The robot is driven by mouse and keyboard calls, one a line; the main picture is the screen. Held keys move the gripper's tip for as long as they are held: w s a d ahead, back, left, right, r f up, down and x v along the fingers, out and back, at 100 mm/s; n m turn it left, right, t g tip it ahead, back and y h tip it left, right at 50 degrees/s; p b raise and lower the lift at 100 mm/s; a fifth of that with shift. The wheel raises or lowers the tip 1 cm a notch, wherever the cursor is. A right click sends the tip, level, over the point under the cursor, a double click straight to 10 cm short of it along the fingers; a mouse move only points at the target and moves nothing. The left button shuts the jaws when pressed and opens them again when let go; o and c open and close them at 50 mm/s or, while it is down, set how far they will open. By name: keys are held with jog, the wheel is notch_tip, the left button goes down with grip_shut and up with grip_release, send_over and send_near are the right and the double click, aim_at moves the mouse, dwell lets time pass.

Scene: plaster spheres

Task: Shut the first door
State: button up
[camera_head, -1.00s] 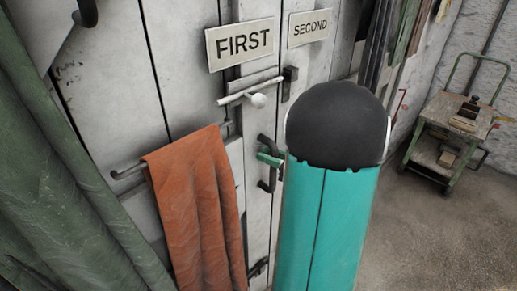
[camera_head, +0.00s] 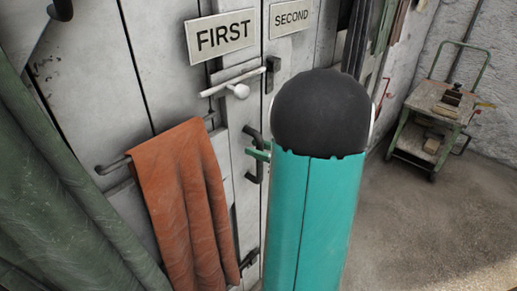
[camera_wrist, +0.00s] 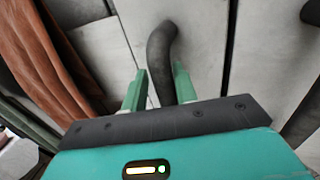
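The first door (camera_head: 95,60) is pale, worn panelling with a "FIRST" sign (camera_head: 220,36). It looks roughly in line with the panel marked "SECOND" (camera_head: 290,18); I cannot tell whether a small gap is left. A dark curved handle (camera_head: 254,176) sits low near the seam between them. In the wrist view the handle (camera_wrist: 161,55) runs down between the green fingers of my gripper (camera_wrist: 158,80), which are close together on either side of it. In the head view my gripper (camera_head: 257,152) is mostly hidden behind my teal arm.
A white latch bar (camera_head: 232,84) crosses above the handle. An orange cloth (camera_head: 183,200) hangs from a rail at left, with a green curtain (camera_head: 50,190) beside it. A green trolley (camera_head: 440,105) stands at the back right. The floor at right is clear.

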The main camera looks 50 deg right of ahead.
jog(key=v, duration=1.3)
jog(key=shift+s, duration=0.4)
jog(key=shift+d, duration=0.1)
jog(key=w+a+n+g+y, duration=0.4)
jog(key=w+a+n+g, duration=0.15)
jog(key=a, duration=0.45)
jog(key=a+r+n+g+h, duration=0.1)
jog(key=a+n+g+h, duration=0.1)
jog(key=a+n, duration=0.6)
jog(key=a+r+n+g+h, duration=0.1)
jog(key=a+n+h, duration=0.3)
jog(key=a+n, duration=0.4)
jog(key=s+a+r+n+g+h, duration=0.1)
jog(key=a+r+n+g+h, duration=0.1)
jog(key=a+n, duration=0.6)
jog(key=n+g+h, duration=0.1)
jog(key=n, duration=0.2)
